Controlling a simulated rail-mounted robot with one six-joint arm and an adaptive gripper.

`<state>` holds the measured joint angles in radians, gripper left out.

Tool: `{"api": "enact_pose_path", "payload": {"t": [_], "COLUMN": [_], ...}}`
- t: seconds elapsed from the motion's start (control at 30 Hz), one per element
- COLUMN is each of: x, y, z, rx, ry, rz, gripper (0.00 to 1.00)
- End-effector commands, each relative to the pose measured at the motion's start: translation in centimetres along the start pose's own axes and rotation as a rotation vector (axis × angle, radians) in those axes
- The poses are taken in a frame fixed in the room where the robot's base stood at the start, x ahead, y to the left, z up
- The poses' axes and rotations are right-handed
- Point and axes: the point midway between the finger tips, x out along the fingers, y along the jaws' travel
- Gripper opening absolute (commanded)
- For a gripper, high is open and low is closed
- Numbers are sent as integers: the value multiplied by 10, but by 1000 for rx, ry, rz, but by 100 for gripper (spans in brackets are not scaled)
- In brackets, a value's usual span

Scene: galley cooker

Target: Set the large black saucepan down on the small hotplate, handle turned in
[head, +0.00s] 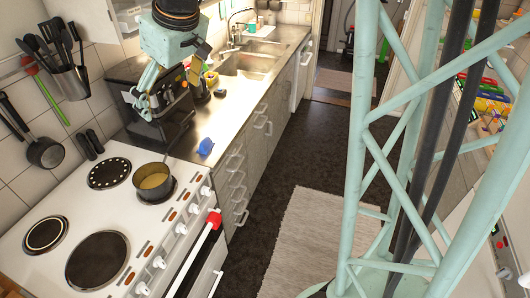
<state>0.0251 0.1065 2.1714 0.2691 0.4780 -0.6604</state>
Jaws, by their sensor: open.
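A dark saucepan (155,182) with a yellowish-tan inside stands upright on the right front hotplate of the white cooker (72,198). Its thin handle points away toward the counter. A black pan (45,153) hangs on the tiled wall at left; I cannot tell which is the large one. A small ringed hotplate (45,234) at the left and a large black hotplate (97,260) at the front are bare. A dotted dark hotplate (110,173) at the back is bare too. My gripper (166,88) is open and empty, above the counter beyond the cooker.
A black appliance (155,128) stands on the counter below my gripper. A blue object (205,147) lies near the counter edge. Utensils (62,58) hang in a wall holder. A red piece (214,218) sits on the cooker's front rail. The floor in front has a rug (300,240).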

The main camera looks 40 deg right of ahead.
Motion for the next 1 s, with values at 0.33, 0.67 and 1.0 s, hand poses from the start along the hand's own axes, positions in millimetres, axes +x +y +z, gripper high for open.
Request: {"api": "enact_pose_path", "payload": {"t": [0.33,0.67,1.0], "x": [-64,-113,-154], "y": [-28,-51,-75], "z": [44,93,149], "rx": [64,135,206], "ry": [-8,-23,-44], "rz": [3,14,29], "gripper": [94,94,94]}}
